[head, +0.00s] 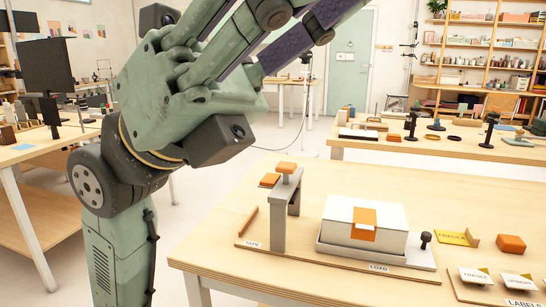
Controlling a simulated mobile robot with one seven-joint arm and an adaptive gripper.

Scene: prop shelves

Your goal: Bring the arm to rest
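My gripper (270,42) is raised at the top of the head view, large and close to the camera. It is green with dark purple pads on its fingers. The top edge of the picture cuts off part of the fingers, so their opening is unclear. I see nothing held in the visible part. My arm rises from the lower left, bent at a dark joint. The gripper appears above and to the left of the things on the near table (225,240), apart from them.
A white box (390,222) with an orange patch sits at the LOAD sign. A grey stand (279,215) with an orange top is left of it. Label cards (475,276) and an orange block (511,243) are at right. Another table (345,143) with props stands behind. Floor shows between tables.

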